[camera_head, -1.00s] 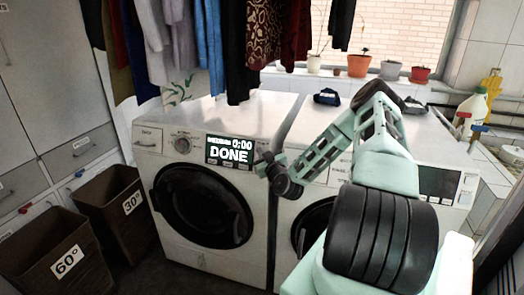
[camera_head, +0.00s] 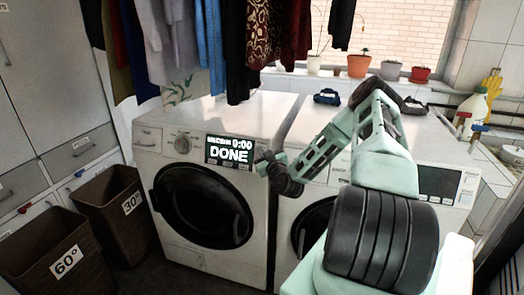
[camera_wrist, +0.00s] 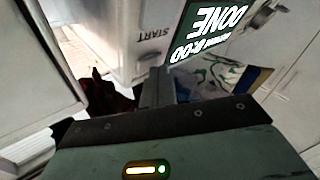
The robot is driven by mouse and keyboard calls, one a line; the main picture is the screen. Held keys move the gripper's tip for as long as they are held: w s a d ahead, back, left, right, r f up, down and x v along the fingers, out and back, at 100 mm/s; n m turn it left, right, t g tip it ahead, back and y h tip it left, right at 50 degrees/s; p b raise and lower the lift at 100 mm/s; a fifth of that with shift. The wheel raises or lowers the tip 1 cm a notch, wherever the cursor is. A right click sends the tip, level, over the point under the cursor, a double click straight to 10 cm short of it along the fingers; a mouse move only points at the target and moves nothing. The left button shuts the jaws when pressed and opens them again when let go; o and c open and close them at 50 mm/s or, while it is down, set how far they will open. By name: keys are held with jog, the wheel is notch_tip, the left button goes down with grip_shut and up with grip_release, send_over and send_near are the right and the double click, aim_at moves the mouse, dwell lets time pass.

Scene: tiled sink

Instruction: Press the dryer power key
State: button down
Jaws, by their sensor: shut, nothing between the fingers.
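Two white front-loading machines stand side by side; I cannot tell for sure which is the dryer. The left machine (camera_head: 225,125) has a lit display (camera_head: 229,151) reading "DONE" and 0:00. The right machine (camera_head: 430,150) has a dark display (camera_head: 440,183) with small keys (camera_head: 467,190) beside it; my arm hides part of its front. No power key can be singled out. My gripper (camera_head: 262,163) is shut and empty, just right of the lit display. In the wrist view its fingers (camera_wrist: 157,88) point toward a panel marked "START", with the lit display (camera_wrist: 208,30) upside down beside it.
Clothes (camera_head: 250,45) hang above the left machine. Two brown bins (camera_head: 112,200) marked 30° and 60° stand at the left. A dark folded cloth (camera_head: 327,97) lies on top of the right machine. Potted plants (camera_head: 358,66) line the sill. Bottles (camera_head: 475,108) stand at the right.

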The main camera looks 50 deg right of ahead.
jog(key=shift+d, duration=0.1)
dwell(0.3)
jog(key=shift+s+a+r, duration=0.15)
jog(key=shift+a+r, duration=0.05)
jog(key=shift+a, duration=0.3)
jog(key=shift+a, duration=0.1)
jog(key=a, duration=0.1)
jog(key=s+a+r+p, duration=0.1)
jog(key=a, duration=0.1)
jog(key=s+a+r+p, duration=0.1)
jog(key=a, duration=0.1)
jog(key=shift+s, duration=0.1)
dwell(0.7)
